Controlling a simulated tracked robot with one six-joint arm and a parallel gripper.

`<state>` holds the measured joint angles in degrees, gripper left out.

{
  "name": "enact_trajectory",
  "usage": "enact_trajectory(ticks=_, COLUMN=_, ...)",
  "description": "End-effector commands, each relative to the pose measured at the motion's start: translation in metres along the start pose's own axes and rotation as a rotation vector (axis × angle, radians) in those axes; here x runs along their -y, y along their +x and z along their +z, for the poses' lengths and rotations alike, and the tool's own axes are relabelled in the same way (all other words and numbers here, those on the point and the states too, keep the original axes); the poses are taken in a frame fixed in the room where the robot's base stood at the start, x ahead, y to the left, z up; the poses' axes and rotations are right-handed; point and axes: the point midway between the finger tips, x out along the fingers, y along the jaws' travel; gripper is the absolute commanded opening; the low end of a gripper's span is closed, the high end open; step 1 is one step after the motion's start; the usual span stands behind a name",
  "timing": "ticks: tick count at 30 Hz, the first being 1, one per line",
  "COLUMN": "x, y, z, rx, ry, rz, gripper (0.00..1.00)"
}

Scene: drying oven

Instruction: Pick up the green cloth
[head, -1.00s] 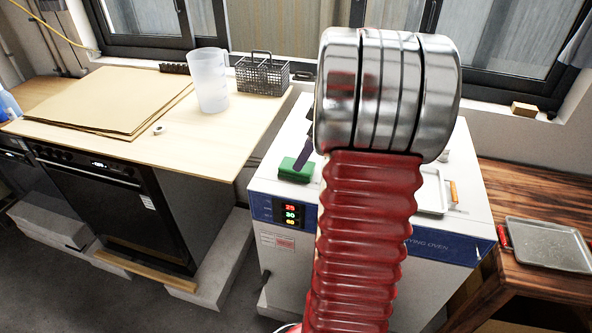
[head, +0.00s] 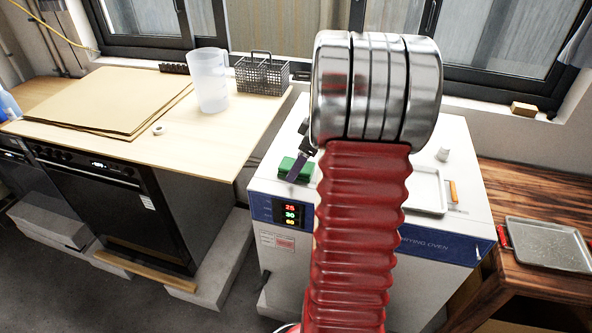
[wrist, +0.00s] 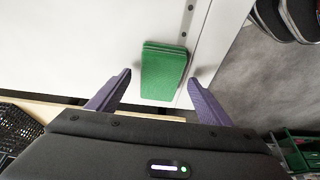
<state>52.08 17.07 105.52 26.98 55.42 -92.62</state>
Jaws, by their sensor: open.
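The green cloth (head: 295,168) is a folded, layered block lying on the white top of the drying oven (head: 458,190), near its front left edge above the display. It also shows in the wrist view (wrist: 163,72), upright in the picture between and just beyond the two purple fingertips. My gripper (wrist: 160,84) is open, with one finger on each side of the cloth's line and nothing between them. In the head view one purple finger (head: 299,166) shows beside and partly over the cloth; my arm hides the rest of the gripper.
A metal tray (head: 428,192) and a small pale object (head: 442,154) are on the oven's right part. A wooden counter at left holds a clear jug (head: 209,80), a dark wire basket (head: 262,75) and boards (head: 105,100). Another tray (head: 548,245) lies on the right table.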

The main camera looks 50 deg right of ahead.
Motion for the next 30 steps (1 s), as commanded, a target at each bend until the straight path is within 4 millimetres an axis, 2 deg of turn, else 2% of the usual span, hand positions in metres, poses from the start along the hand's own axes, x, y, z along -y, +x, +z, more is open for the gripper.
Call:
enact_trajectory(ticks=27, x=0.0001, y=0.0047, z=0.0018, rx=0.0, ry=0.0, rz=-0.001, gripper=0.73)
enact_trajectory(ticks=30, x=0.0001, y=0.0047, z=0.0018, rx=0.0, ry=0.0, rz=0.0, gripper=0.66)
